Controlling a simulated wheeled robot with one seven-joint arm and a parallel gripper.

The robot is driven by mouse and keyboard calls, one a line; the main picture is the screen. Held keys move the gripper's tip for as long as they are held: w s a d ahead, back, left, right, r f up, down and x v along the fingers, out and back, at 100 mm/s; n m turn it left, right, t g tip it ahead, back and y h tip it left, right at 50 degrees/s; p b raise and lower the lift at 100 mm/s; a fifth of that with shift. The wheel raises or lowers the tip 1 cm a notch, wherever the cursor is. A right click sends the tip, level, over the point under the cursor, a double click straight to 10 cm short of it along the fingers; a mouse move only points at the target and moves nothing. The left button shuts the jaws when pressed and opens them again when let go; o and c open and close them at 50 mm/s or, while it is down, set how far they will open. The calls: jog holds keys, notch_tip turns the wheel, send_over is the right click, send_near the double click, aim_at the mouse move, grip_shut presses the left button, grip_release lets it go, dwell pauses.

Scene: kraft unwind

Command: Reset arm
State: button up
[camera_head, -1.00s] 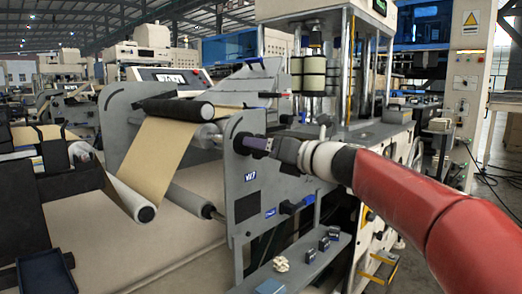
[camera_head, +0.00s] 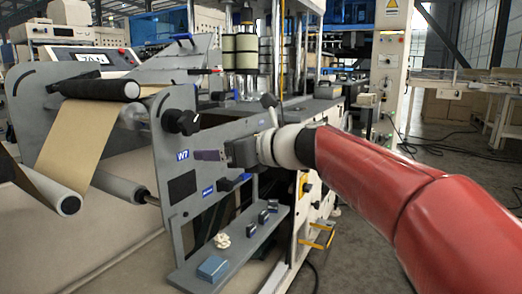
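My red arm reaches in from the lower right in the head view. My gripper (camera_head: 208,155) is at its end, pointing left, in front of the grey side plate (camera_head: 172,190) marked W7. A purple-grey piece shows at its tip; I cannot tell whether this is its fingers or something held. The black knob (camera_head: 181,121) on the plate is above and left of the gripper, apart from it in the picture.
A kraft paper web (camera_head: 78,135) runs over a black roller (camera_head: 100,89) at left. A grey shelf (camera_head: 225,262) below the gripper carries a blue box (camera_head: 212,268), a white clustered object (camera_head: 222,240) and several small dark blocks. Open floor lies at right.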

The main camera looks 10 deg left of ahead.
jog(key=s+d+f+n+h, duration=0.7)
jog(key=s+d+f+n, duration=0.4)
jog(key=d, duration=0.4)
jog(key=s+d+f+n+g+h, duration=0.1)
jog(key=s+d+f+n+h, duration=0.6)
jog(key=s+d+f+n, duration=0.5)
notch_tip(320, 180, down, 4)
jog(key=s+d, duration=0.1)
jog(key=d, duration=0.1)
jog(key=shift+s+d, duration=0.2)
jog(key=shift+d, duration=0.2)
